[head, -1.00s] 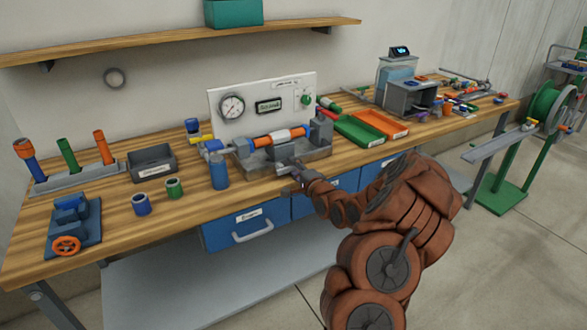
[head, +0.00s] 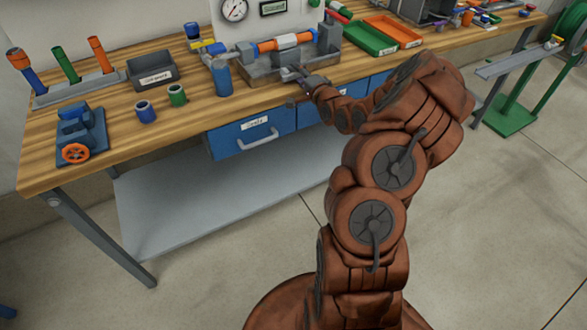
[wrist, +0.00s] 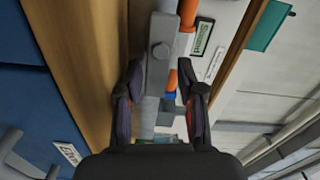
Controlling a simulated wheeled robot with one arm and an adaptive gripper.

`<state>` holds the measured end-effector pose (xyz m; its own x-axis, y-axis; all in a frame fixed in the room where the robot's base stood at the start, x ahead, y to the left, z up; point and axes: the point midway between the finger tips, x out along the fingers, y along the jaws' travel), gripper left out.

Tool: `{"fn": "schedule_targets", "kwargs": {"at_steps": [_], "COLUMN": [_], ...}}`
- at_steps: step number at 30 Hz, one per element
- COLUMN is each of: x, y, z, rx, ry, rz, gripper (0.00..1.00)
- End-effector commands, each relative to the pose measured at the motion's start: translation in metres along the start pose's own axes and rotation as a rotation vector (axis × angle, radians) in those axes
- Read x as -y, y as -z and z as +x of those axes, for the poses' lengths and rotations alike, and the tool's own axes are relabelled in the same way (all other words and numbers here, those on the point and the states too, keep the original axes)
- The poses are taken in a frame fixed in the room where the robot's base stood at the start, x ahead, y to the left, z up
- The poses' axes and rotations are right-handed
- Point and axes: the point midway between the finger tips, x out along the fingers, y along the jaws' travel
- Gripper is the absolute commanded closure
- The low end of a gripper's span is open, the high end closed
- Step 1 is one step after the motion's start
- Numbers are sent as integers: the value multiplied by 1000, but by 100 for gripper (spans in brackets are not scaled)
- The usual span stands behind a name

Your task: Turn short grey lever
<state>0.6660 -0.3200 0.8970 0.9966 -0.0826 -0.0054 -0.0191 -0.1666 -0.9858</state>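A short grey lever (wrist: 158,68) with a round bolt head shows between my fingers in the wrist view. My gripper (wrist: 160,68) is open, one finger on each side of it. A gap shows at the right finger; I cannot tell whether the left finger touches it. In the head view, my gripper (head: 291,74) is at the front of the grey fixture (head: 262,76) on the bench, and the lever is too small and covered there to make out. An orange and white pipe (head: 285,42) runs along the fixture above my gripper.
A blue cylinder (head: 221,78) stands left of the fixture. A gauge panel (head: 262,22) rises behind it. A green tray (head: 369,40) and an orange tray (head: 394,31) lie to the right. Blue drawers (head: 252,135) are below the bench edge. Floor in front is clear.

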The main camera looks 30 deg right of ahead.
Motion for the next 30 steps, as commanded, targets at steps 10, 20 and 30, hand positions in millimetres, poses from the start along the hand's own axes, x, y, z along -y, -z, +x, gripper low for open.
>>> {"fn": "schedule_targets", "kwargs": {"at_steps": [10, 20, 30], "x": [12, 22, 30], "y": [-1, -8, -16], "z": [0, 0, 0], "rx": [-3, -5, -6], "ry": [4, 6, 5], "rz": [-333, -691, -988], "gripper": [54, 54, 54]}}
